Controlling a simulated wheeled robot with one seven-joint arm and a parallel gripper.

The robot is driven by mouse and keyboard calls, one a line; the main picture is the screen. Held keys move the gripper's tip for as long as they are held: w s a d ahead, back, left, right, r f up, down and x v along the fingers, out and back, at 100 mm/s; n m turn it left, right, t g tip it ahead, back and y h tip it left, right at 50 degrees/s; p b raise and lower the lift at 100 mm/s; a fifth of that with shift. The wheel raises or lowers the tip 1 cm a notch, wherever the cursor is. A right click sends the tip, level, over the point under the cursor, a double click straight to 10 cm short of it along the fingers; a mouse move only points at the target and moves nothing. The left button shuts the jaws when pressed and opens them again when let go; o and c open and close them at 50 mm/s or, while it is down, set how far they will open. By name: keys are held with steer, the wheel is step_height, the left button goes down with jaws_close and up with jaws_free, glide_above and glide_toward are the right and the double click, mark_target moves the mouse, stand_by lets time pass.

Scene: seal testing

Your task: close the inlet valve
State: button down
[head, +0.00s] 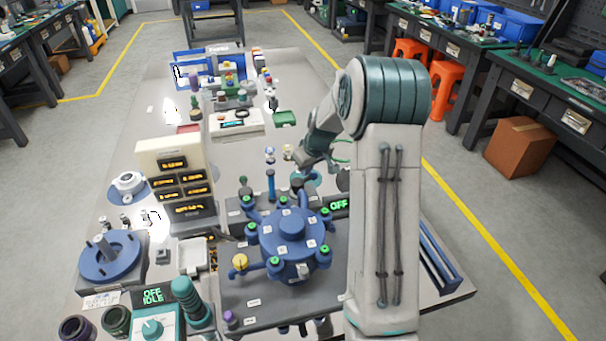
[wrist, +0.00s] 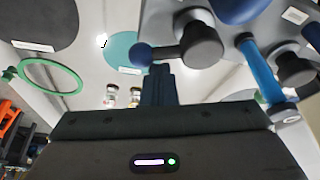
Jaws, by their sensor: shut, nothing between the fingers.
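The blue round vessel (head: 290,243) stands on a grey base plate, with several green-capped clamps around its lid. An upright blue lever (head: 270,183) stands behind it; a blue bar (wrist: 262,72) shows at the right in the wrist view. A small yellow round part (head: 240,262) sits on the vessel's left side. No label that I can read marks the inlet valve. My gripper (head: 312,162) is behind the vessel, right of the upright lever, its tips partly hidden. In the wrist view my gripper (wrist: 158,85) has its fingers together and empty, below a blue ball (wrist: 141,54).
Dark grey round caps (wrist: 200,46) are close to my fingers on the right. A green ring (wrist: 50,76) lies to the left. In the head view, a display panel (head: 175,185) stands left of the vessel and an "OFF" display (head: 339,205) to its right.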

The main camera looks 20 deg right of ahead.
steer(key=m, duration=0.1)
steer(key=s+m+h+b, duration=0.1)
steer(key=m, duration=0.1)
steer(key=shift+d, duration=0.2)
steer(key=shift+s+d+b, duration=0.1)
steer(key=shift+s+b, duration=0.2)
steer(key=shift+b, duration=0.15)
steer(key=shift+s, duration=0.1)
steer(key=shift+w+r, duration=0.15)
steer(key=shift+w, duration=0.25)
steer(key=w+p, duration=0.1)
steer(key=w, duration=0.2)
step_height(320, 180, up, 10)
glide_above(310, 177)
steer(key=shift+b, duration=0.3)
